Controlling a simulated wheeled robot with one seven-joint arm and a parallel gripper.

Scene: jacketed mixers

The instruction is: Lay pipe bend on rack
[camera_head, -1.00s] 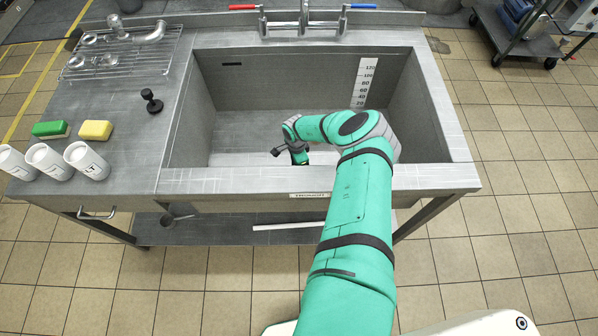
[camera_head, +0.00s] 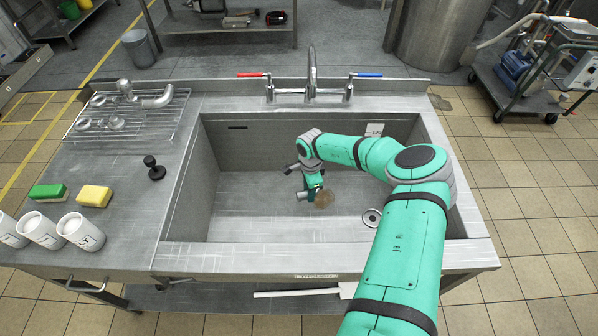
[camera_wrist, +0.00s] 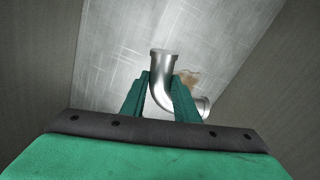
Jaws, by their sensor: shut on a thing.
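The pipe bend (camera_wrist: 160,68) is a shiny metal elbow with flanged ends. In the wrist view it sits between the two green fingers of my gripper (camera_wrist: 160,84), which is shut on it. In the head view my gripper (camera_head: 313,188) is inside the sink basin, with a metal end of the pipe bend (camera_head: 302,196) showing beside it. The height above the sink floor is hard to tell. The wire rack (camera_head: 178,107) lies on the counter at the left, with several metal pipe fittings (camera_head: 157,99) at its back and left.
The sink's left wall (camera_head: 192,185) stands between my gripper and the counter. A black-knobbed item (camera_head: 153,169), a green sponge (camera_head: 47,192), a yellow sponge (camera_head: 95,196) and white cups (camera_head: 80,231) are on the counter. A tap (camera_head: 311,80) rises behind. A brown patch (camera_head: 324,199) shows by my gripper.

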